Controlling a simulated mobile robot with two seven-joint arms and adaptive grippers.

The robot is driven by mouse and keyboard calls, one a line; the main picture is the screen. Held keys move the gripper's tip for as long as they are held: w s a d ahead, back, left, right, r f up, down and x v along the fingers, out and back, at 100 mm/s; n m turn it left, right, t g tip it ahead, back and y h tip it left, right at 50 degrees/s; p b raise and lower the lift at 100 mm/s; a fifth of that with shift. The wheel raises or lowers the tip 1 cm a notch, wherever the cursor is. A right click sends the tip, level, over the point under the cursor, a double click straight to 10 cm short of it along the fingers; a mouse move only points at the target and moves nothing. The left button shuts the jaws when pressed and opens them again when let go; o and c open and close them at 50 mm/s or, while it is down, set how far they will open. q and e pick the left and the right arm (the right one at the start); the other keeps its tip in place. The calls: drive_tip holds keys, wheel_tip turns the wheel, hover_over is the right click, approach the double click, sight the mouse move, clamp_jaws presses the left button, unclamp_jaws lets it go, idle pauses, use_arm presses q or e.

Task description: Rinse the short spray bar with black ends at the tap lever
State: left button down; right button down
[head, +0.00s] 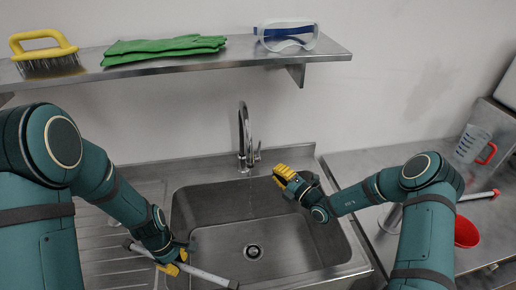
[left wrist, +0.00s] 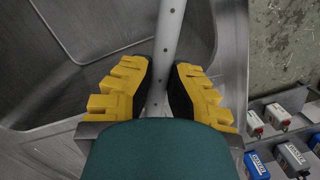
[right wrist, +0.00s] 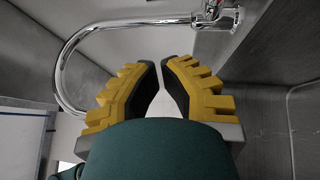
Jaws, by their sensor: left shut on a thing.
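The spray bar (head: 210,276), a pale grey tube, lies slantwise over the front left of the sink (head: 215,222); a dark end shows at its left. My left gripper (head: 180,262) is shut around it; in the left wrist view the bar (left wrist: 170,30) passes between the fingertips (left wrist: 161,70). The chrome tap (head: 243,130) stands behind the basin with its lever (head: 257,151) on the right. My right gripper (head: 279,174) is empty, a little right of and below the lever. Its fingertips (right wrist: 159,66) nearly meet. The tap's arched spout (right wrist: 62,65) shows in the right wrist view.
A shelf (head: 215,57) above holds a yellow brush (head: 45,52), green gloves (head: 165,48) and goggles (head: 287,35).

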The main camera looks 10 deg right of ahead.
use_arm(q)
drive_tip(key=shift+r+p, duration=0.3)
drive_tip(key=shift+r, duration=0.1)
use_arm(e)
drive_tip(key=w+d+x, duration=0.1)
drive_tip(key=d+x, duration=0.1)
drive_tip(key=x, duration=0.9)
drive_tip(key=shift+w+r, duration=0.25)
drive_tip(key=shift+w, duration=0.2)
use_arm(q)
wheel_tip(320, 180, down, 2)
drive_tip(key=shift+f+b, duration=0.1)
drive_tip(key=shift+b, duration=0.85)
drive_tip(key=shift+f, duration=0.1)
use_arm(e)
drive_tip(key=shift+w+r, duration=0.15)
drive_tip(key=shift+w, duration=0.3)
drive_tip(key=shift+w+r, duration=0.2)
drive_tip(key=shift+w, duration=0.2)
